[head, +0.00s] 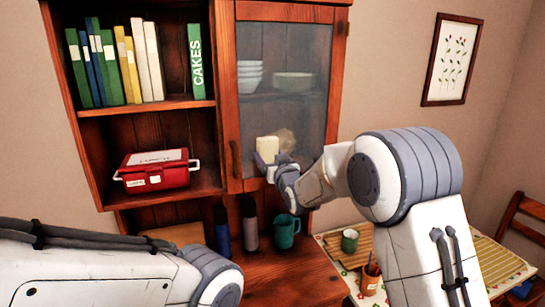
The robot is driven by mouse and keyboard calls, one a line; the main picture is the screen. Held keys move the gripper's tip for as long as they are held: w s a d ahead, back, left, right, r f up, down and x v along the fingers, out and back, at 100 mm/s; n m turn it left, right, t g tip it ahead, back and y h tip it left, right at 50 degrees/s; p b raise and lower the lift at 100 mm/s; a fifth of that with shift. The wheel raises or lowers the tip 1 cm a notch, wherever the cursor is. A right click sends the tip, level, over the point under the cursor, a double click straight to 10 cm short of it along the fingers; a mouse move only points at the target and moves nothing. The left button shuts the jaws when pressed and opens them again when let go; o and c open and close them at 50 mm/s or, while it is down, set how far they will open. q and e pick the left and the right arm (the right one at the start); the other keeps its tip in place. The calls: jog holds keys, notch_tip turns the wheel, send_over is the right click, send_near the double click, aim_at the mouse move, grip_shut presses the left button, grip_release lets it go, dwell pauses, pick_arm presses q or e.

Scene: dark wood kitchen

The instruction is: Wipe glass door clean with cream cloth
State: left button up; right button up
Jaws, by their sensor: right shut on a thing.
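The glass door (284,60) is the wood-framed door on the right side of the upper cabinet, and it appears closed. Its pane looks hazy, with a brownish smudge near the lower middle. My right gripper (268,161) is at the lower part of the pane, shut on a cream cloth (267,147) that looks like a small folded block. I cannot tell whether the cloth touches the glass. My left arm comes in at the lower left, and its gripper is not in view.
Bowls (293,82) show behind the glass. Left shelves hold books (133,70) and a red box (156,172). Bottles (250,230) and a teal mug (286,232) stand on the counter below. A table with a green cup (349,240) is at the right.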

jog(key=shift+x, duration=0.9)
dwell(0.6)
jog(key=shift+d, duration=0.1)
